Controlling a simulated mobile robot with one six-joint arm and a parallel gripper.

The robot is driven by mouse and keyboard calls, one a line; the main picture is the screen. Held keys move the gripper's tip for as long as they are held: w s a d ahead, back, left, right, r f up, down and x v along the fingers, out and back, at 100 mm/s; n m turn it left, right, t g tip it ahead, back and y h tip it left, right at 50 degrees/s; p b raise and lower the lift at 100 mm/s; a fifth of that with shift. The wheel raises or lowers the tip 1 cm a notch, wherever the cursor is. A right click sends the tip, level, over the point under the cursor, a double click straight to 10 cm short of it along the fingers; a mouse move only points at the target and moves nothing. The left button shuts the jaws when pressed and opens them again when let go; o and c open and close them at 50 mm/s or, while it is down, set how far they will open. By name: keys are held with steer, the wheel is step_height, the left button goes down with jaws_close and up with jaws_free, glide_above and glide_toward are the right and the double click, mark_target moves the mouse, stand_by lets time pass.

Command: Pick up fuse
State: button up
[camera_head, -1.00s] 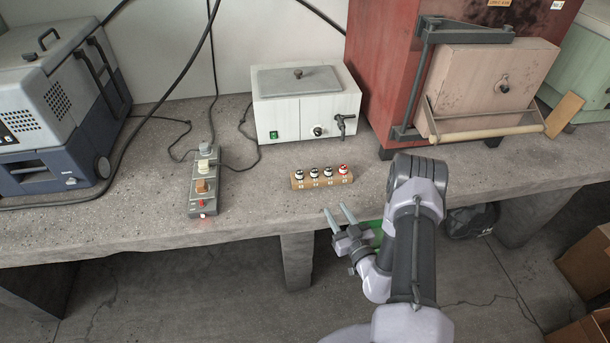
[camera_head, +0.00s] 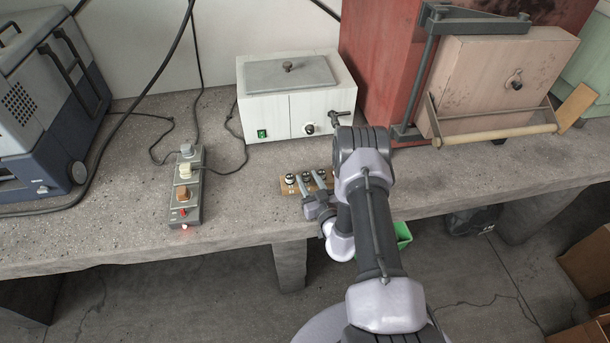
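A wooden block (camera_head: 285,187) with a row of small upright fuses sits near the front edge of the bench. A black-and-white fuse (camera_head: 290,179) stands at its left end, with others of the same look to its right. The red-topped fuse at the right end is hidden behind my arm. My gripper (camera_head: 307,178) is at the block, low over its front side. Its two fingers are apart and point toward the fuses. I cannot tell whether a fuse is between them.
A white box with a lid and tap (camera_head: 295,105) stands behind the block. A power strip (camera_head: 186,190) lies to the left, with cables. A red kiln-like cabinet (camera_head: 385,60) stands at the right. A green bin (camera_head: 403,235) is below the bench edge. Bench surface between strip and block is clear.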

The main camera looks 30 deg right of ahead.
steer(key=shift+s, duration=0.1)
steer(key=shift+c, duration=0.7)
jaws_close()
